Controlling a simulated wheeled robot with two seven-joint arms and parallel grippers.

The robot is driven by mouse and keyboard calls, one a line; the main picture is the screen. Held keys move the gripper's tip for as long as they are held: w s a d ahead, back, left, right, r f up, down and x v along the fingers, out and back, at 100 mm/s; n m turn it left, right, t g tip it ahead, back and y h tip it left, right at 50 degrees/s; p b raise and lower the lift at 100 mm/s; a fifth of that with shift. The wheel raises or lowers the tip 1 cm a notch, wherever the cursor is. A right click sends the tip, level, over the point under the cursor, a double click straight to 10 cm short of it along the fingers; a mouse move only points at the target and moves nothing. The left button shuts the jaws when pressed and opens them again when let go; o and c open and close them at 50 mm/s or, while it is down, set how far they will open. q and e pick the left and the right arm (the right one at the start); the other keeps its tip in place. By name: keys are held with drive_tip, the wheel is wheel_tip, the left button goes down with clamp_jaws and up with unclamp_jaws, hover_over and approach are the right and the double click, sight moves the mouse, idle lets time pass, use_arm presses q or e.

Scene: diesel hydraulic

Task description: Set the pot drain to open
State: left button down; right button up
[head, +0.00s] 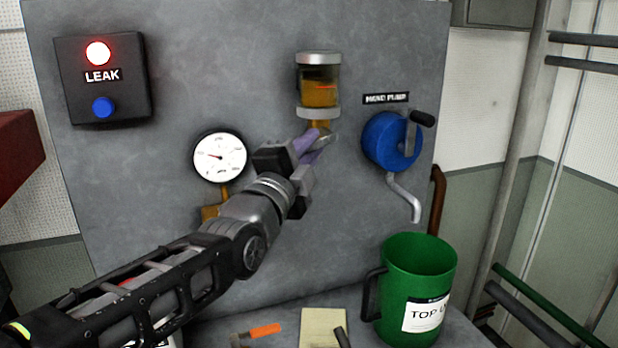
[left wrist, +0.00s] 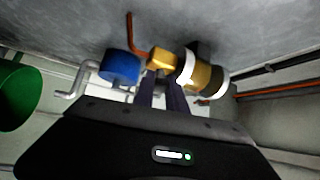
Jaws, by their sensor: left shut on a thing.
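The pot (head: 318,84) is a clear bowl with amber fluid and grey end bands, mounted on the grey panel. A brass fitting (head: 319,124) sits under it, with a pale metal piece beside it at my fingertips. My left gripper (head: 314,143) is at this drain just below the pot, shut on the drain handle, which its fingers mostly hide. The left wrist view shows the pot (left wrist: 208,78), the brass fitting (left wrist: 163,60) and my dark fingers (left wrist: 161,90) against the fitting. The handle's exact angle cannot be told. My right gripper is not in view.
A blue hand pump (head: 385,141) with a crank and spout is right of the drain. A gauge (head: 220,157) is at left. A lit red LEAK lamp (head: 98,53) is above a blue button. A green jug (head: 418,285) stands on the bench near an orange-handled tool (head: 264,331).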

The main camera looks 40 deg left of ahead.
use_arm(q)
drive_tip(key=w+f+n+y+b, duration=0.1)
drive_tip(key=n+y+b, duration=0.4)
drive_tip(key=n+b, duration=0.1)
drive_tip(key=w+d+f+n+g+y+b, duration=0.1)
drive_tip(key=n+y+b, duration=0.4)
drive_tip(key=n+b, duration=0.1)
drive_tip(key=w+d+f+n+y+b, duration=0.1)
drive_tip(key=n+y+b, duration=0.4)
drive_tip(key=n+b, duration=0.2)
drive_tip(key=shift+f+n, duration=0.1)
drive_tip(key=shift+n, duration=0.5)
drive_tip(key=shift+g+y, duration=0.4)
drive_tip(key=c, duration=1.4)
unclamp_jaws()
drive_tip(key=shift+o, duration=0.2)
drive_tip(key=b+v, duration=0.1)
drive_tip(key=v, duration=0.6)
drive_tip(key=shift+s+d+f, duration=0.2)
drive_tip(key=shift+s+f, duration=0.05)
